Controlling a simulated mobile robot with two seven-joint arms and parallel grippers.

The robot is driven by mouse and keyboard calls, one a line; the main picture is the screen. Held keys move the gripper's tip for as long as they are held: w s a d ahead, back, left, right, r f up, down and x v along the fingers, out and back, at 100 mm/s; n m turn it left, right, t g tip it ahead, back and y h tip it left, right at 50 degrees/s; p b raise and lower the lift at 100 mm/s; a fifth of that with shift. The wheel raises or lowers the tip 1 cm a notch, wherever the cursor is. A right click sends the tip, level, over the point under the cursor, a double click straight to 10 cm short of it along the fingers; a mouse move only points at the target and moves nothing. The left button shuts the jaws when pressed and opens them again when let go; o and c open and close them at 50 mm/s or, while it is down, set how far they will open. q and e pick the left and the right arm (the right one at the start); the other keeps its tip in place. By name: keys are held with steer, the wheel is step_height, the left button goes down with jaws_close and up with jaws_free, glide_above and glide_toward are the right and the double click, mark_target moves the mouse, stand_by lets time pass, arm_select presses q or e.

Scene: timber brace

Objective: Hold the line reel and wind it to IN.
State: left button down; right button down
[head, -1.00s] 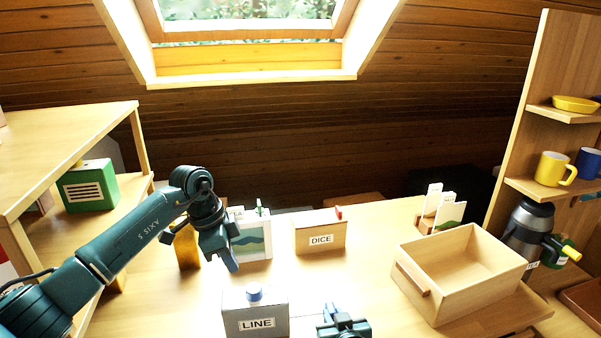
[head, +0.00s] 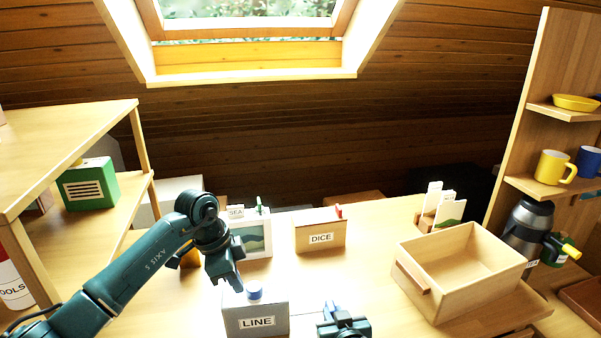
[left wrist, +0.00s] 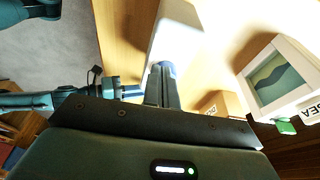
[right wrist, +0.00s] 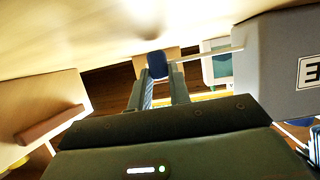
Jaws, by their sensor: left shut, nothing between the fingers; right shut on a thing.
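The line reel is a grey box (head: 256,318) marked LINE, upright on the table at the front in the head view. A blue knob (head: 254,291) sits on its top. My left gripper (head: 238,286) is shut and empty, pointing down just left of that knob; I cannot tell whether they touch. My right gripper (head: 331,309) is to the right of the reel, shut on a blue handle (right wrist: 157,66). In the right wrist view a thin pale rod (right wrist: 205,55) runs from the handle towards the grey box (right wrist: 270,70). No IN mark is readable.
Behind the reel stand a DICE box (head: 320,238) and a picture box marked SEA (head: 252,236). An open wooden drawer box (head: 425,282) lies to the right. Shelves (head: 75,150) stand at the left. The table between the reel and the drawer box is mostly clear.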

mark_target(246, 291)
arm_select(q)
steer(key=shift+f, duration=1.05)
steer(key=shift+w+d, duration=0.35)
steer(key=shift+d, duration=0.2)
stand_by(0.4)
steer(key=shift+w+a, duration=0.1)
steer(key=shift+w, duration=0.1)
steer(key=shift+w+a, duration=0.2)
steer(key=shift+w, duration=0.35)
steer(key=shift+w, duration=0.15)
steer(key=shift+a, duration=0.1)
stand_by(0.5)
steer(key=shift+a, duration=0.3)
step_height(246, 291, up, 6)
stand_by(0.4)
